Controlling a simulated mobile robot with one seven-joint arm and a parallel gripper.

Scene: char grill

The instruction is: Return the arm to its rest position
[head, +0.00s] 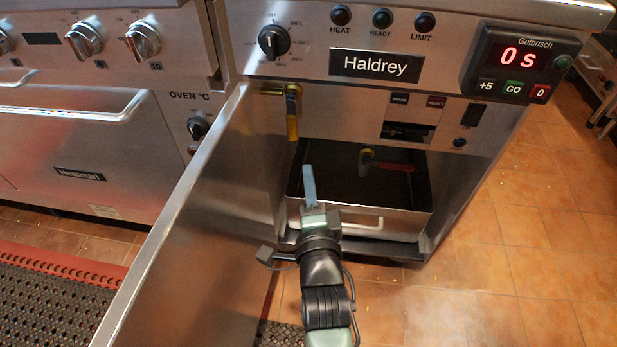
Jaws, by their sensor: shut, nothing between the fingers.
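My arm reaches up from the bottom of the head view toward the open cabinet under the Haldrey fryer (376,66). My gripper (309,181) is at the front of the cabinet opening, its pale blue fingers together and empty. It is in front of and above a metal pan (415,224) with a light handle bar; the arm hides part of the pan's front. Whether the gripper touches the pan cannot be told.
The open cabinet door (190,215) stands close left of my arm. A yellow-handled valve (292,110) and a red-handled lever (385,165) sit inside the cabinet. An oven (80,140) is at left. Tiled floor (530,250) at right is clear.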

